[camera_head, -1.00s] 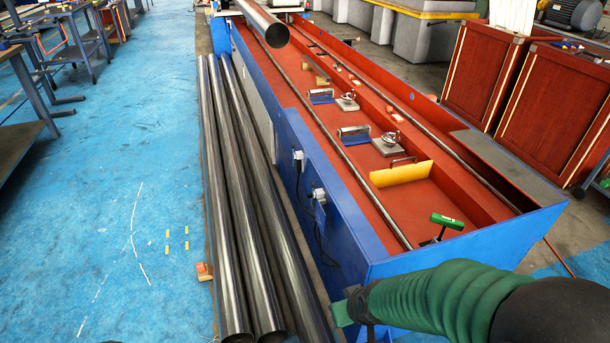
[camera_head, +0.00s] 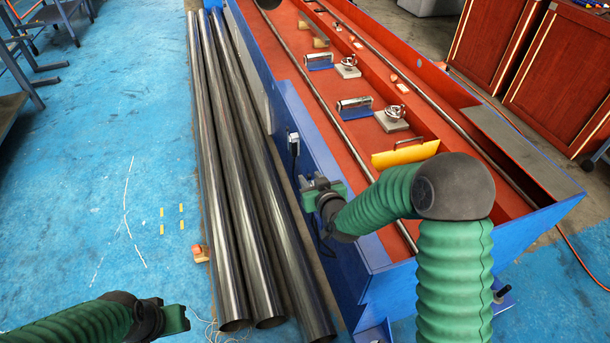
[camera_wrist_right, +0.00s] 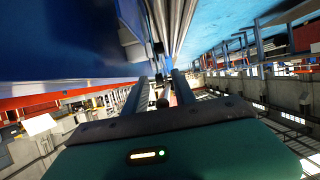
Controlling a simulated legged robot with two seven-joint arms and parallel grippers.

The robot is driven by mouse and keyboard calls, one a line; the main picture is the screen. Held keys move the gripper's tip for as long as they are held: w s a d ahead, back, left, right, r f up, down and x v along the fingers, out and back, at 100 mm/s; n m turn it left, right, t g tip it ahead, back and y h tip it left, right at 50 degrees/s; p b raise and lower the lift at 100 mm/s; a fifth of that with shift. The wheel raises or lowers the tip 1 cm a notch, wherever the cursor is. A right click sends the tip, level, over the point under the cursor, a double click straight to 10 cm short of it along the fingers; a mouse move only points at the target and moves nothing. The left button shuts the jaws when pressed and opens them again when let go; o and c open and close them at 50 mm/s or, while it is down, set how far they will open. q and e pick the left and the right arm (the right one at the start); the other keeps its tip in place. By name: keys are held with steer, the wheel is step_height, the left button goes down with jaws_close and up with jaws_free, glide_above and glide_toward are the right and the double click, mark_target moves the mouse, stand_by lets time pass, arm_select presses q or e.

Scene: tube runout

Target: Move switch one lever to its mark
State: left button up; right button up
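A small grey switch box (camera_head: 293,143) with a dark cable is on the blue side wall of the long machine bed (camera_head: 318,150). A second switch, seen there earlier, is now behind my right gripper. I cannot tell which is switch one, and no mark can be read. My right gripper (camera_head: 312,190) is at the side wall. In the right wrist view its two fingers (camera_wrist_right: 160,92) stand apart, with small dark parts showing between them; contact cannot be told. My left gripper (camera_head: 175,318) is low at the left, over the floor, its fingers unclear.
Long steel tubes (camera_head: 232,170) lie beside the bed, left of my right gripper. A yellow plate (camera_head: 404,154) and metal fixtures (camera_head: 392,117) sit in the red trough. A small orange block (camera_head: 200,252) lies on the floor. The blue floor at left is mostly clear.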

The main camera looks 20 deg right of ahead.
steer(key=b+x, duration=0.1)
steer(key=x, duration=0.4)
steer(key=shift+w+a, duration=0.2)
steer(key=shift+w, duration=0.1)
steer(key=shift+s+d+r, duration=0.1)
steer(key=shift+d, duration=0.05)
steer(key=shift+c, duration=1)
steer(key=shift+d, duration=0.15)
jaws_close()
